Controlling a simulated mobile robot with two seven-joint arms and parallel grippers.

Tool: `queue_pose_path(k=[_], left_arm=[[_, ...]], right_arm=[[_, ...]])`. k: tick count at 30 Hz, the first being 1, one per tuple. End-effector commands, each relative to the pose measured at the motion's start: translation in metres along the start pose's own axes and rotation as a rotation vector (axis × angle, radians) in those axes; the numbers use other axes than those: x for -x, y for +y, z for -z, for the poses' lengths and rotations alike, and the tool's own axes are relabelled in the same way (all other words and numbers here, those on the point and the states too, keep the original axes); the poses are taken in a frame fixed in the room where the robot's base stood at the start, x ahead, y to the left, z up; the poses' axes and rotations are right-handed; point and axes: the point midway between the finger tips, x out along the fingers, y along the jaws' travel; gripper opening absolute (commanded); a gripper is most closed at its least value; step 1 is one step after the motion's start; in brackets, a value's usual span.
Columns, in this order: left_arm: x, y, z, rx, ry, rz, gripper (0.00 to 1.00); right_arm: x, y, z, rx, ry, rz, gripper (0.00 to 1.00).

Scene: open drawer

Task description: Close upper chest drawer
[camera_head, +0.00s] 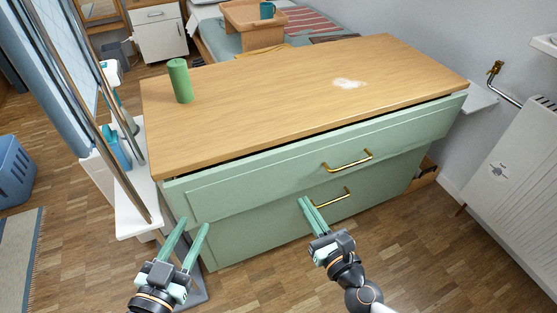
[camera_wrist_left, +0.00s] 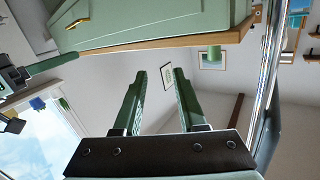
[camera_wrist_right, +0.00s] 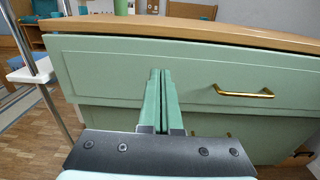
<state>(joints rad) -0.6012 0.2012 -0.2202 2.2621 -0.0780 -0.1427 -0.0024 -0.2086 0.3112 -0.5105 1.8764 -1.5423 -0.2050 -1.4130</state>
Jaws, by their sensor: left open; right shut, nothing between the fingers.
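The green chest's upper drawer (camera_head: 265,172) has a brass handle (camera_head: 348,162). Its front stands slightly out, with a dark gap under the wooden top (camera_head: 300,90). It also shows in the right wrist view (camera_wrist_right: 110,75), with the handle (camera_wrist_right: 243,92) right of the fingers. The lower drawer (camera_head: 275,225) sits below. My right gripper (camera_head: 305,203) is shut and empty in front of the chest, left of the lower handle (camera_head: 332,197) in the picture; contact is unclear. My left gripper (camera_head: 194,224) is open and empty near the chest's left front corner.
A green cylinder (camera_head: 180,81) stands on the chest top, with a white patch (camera_head: 348,84) further right. A white side shelf (camera_head: 134,185) and metal poles stand left of the chest. A radiator (camera_head: 515,170) is at the right. The wooden floor in front is clear.

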Motion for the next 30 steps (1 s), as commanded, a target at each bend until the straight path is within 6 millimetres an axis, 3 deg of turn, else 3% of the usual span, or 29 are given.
queue_pose_path(k=[5, 12, 15, 22, 30], left_arm=[[0.002, 0.002, -0.014, 0.016, -0.055, -0.002, 0.41], [0.006, 0.006, -0.038, 0.044, -0.152, -0.007, 0.41], [0.006, 0.006, -0.039, 0.045, -0.155, -0.008, 0.41], [0.002, 0.002, -0.017, 0.017, -0.063, -0.003, 0.41], [0.0, -0.001, 0.004, -0.006, 0.02, 0.001, 0.41]], right_arm=[[-0.011, -0.002, -0.004, 0.026, -0.008, 0.019, 0.0], [-0.059, -0.002, -0.004, 0.022, -0.008, 0.016, 0.0], [-0.08, -0.002, -0.004, 0.023, -0.008, 0.016, 0.0], [-0.121, -0.002, -0.002, 0.021, -0.007, 0.015, 0.0], [-0.138, -0.003, -0.002, 0.022, -0.004, 0.014, 0.0]])
